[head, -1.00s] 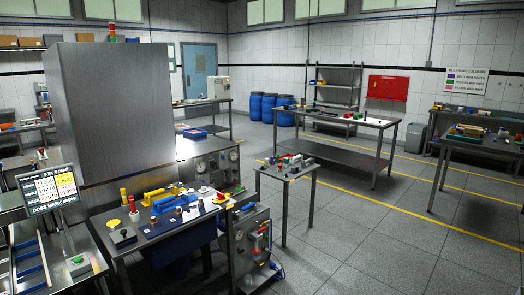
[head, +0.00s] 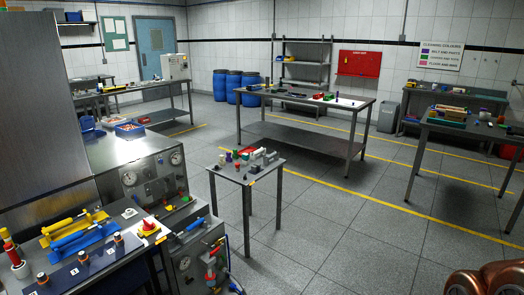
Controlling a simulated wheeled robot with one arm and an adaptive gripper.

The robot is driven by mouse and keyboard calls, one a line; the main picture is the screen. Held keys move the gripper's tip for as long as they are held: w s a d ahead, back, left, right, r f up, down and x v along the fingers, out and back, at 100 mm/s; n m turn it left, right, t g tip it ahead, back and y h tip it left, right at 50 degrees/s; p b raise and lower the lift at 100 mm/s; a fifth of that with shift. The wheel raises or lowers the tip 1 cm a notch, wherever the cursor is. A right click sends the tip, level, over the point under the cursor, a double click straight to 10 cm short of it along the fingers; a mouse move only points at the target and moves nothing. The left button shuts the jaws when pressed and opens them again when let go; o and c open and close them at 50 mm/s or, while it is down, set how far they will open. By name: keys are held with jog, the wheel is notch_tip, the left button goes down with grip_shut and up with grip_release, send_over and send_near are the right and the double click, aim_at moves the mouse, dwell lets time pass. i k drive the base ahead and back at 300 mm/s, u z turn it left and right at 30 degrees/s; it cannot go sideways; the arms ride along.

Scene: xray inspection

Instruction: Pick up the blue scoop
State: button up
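No item is clear enough to be named the blue scoop for certain. A long blue tool (head: 88,239) lies beside a yellow one on the near left bench, and I cannot tell whether it is a scoop. A blue-handled part (head: 190,227) sits on the equipment right of that bench. Small items on the farther tables are too small to tell. My gripper is not in view; only rounded copper-coloured parts, probably of my arm, show at the bottom right corner.
A small metal table (head: 240,176) with several small items stands mid-floor. A long steel table (head: 300,106) is behind it, and another table (head: 450,128) stands at the right. Blue drums (head: 253,87) line the back wall. The grey floor (head: 330,225) at front centre is clear.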

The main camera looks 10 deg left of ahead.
aim_at(97, 133)
jog(key=i, duration=7.35)
jog(key=u, duration=2.65)
jog(key=i, duration=2.3)
jog(key=u, duration=0.5)
